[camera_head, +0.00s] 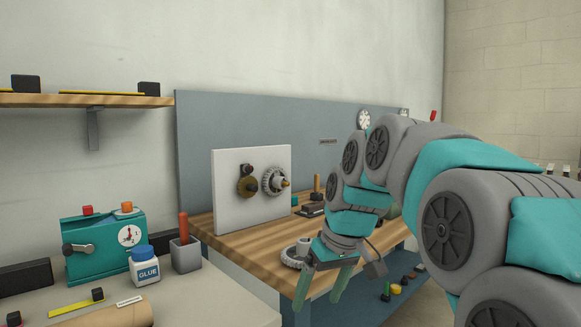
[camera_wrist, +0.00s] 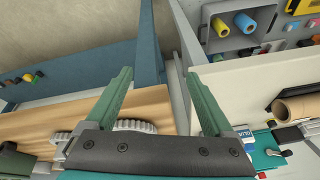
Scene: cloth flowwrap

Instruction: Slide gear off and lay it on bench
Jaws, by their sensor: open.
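A white upright panel (camera_head: 228,205) stands on the wooden bench (camera_head: 262,247). A grey toothed gear (camera_head: 270,184) sits on the panel around a brass-tipped shaft. A smaller dark brass gear (camera_head: 247,187) is mounted to its left. Another grey gear (camera_head: 290,258) lies on the bench near the front edge. My gripper (camera_head: 317,305) is open and empty, its green fingers pointing down in front of the bench edge, apart from the mounted gears. In the wrist view my gripper (camera_wrist: 160,72) has its fingers spread. A toothed gear (camera_wrist: 135,125) shows there, partly hidden behind the gripper's palm.
A nearer table holds a teal box with a dial (camera_head: 105,245), a glue bottle (camera_head: 143,267), a grey cup (camera_head: 186,256) and a cardboard tube (camera_head: 115,314). Dark blocks (camera_head: 312,210) lie on the bench right of the panel. A blue-grey board (camera_head: 195,140) stands behind.

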